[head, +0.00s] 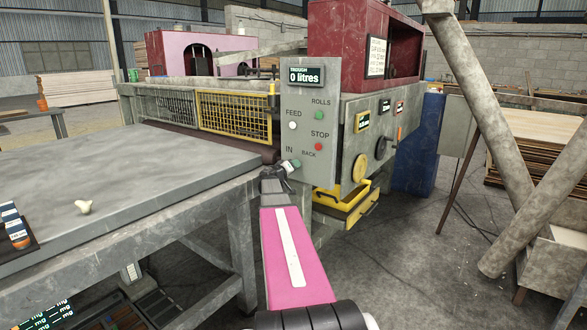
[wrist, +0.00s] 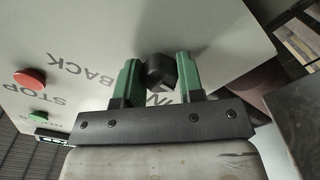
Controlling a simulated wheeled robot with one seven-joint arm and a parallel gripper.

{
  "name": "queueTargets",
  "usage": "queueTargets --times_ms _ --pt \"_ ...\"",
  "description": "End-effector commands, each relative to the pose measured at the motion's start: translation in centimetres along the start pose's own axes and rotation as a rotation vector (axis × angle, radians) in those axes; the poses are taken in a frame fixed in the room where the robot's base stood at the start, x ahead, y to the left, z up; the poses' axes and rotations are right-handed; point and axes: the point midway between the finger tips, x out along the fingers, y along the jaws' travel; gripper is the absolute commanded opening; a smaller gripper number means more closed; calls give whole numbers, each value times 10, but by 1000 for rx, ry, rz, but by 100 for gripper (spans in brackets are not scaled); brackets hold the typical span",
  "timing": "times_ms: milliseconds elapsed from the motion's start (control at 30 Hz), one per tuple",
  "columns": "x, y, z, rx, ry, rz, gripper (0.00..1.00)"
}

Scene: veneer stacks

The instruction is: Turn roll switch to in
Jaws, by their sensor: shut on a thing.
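The grey control panel (head: 316,85) carries a ROLLS label with a green button, a STOP label with a red button, and IN and BACK labels low down. The roll switch is a black knob (wrist: 159,71) beside the IN and BACK lettering in the wrist view. My gripper (head: 289,166) is at the panel's lower left corner. Its green fingers stand on either side of the knob and are shut on it. In the head view my gripper hides the knob. I cannot tell which label the knob points to.
The grey table (head: 110,185) lies left of my arm, its edge close to the gripper. A yellow guard (head: 235,112) is behind it. A yellow tray (head: 345,205) sits under the machine. Leaning grey pipes (head: 490,85) stand at the right.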

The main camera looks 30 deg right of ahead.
Motion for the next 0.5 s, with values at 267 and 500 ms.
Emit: queueTargets --times_ms 267,500 --pt "-1 0 1 -86 -2 -1 12" --pt "-1 0 1 -106 -1 -1 12"
